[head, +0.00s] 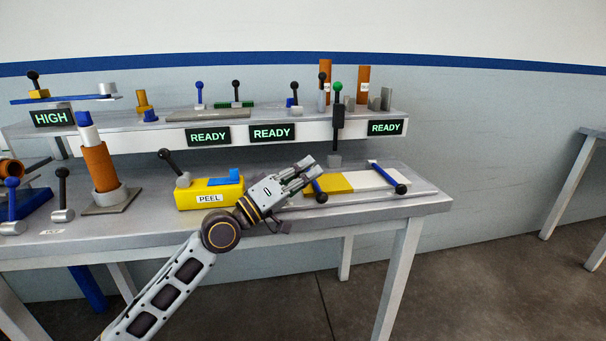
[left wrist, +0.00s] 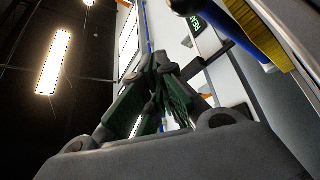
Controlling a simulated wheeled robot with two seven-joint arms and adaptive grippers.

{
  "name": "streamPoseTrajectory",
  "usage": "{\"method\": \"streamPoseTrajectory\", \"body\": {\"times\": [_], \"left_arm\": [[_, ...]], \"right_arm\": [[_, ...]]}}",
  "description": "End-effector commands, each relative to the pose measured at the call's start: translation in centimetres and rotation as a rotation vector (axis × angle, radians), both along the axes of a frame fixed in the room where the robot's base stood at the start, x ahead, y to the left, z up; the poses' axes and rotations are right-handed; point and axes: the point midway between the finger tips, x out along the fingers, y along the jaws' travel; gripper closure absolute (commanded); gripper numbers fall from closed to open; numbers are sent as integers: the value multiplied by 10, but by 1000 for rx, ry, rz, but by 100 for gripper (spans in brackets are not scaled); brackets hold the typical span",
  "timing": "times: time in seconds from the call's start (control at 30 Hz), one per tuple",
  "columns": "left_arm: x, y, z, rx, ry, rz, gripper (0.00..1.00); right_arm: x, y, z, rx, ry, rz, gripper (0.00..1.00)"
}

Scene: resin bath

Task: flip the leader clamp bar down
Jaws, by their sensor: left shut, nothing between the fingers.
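A flat plate with a yellow block (head: 336,183) and a white sheet (head: 368,179) lies at the right of the front bench. One blue bar with a dark knob (head: 388,177) lies across the white sheet's right end. A second blue bar with a dark knob (head: 318,188) is at the yellow block's left end, partly hidden by my gripper. I cannot tell which is the leader clamp bar. My left gripper (head: 309,167) is shut and empty, just above and beside that second bar; contact is unclear. Its fingers (left wrist: 162,75) also show in the left wrist view. My right gripper is not seen.
The yellow PEEL block (head: 209,194) with a black-knobbed lever stands left of my gripper. A raised shelf (head: 165,140) with READY signs and several levers runs behind. A green-knobbed post (head: 337,118) stands near the plate's back.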

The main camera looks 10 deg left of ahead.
Motion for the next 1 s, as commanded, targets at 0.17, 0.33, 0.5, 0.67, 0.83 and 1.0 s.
{"method": "streamPoseTrajectory", "body": {"times": [0.17,0.33,0.5,0.67,0.83,1.0], "left_arm": [[-1,2,-1,1,-1,0,100],[-5,7,-4,2,0,0,100],[-11,14,-7,3,0,1,100],[-17,22,-11,1,1,0,100],[-24,29,-14,1,-1,0,100],[-29,36,-18,2,2,1,100]], "right_arm": [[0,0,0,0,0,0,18],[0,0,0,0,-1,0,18],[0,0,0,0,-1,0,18],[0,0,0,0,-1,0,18],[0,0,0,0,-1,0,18],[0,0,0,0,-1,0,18]]}}
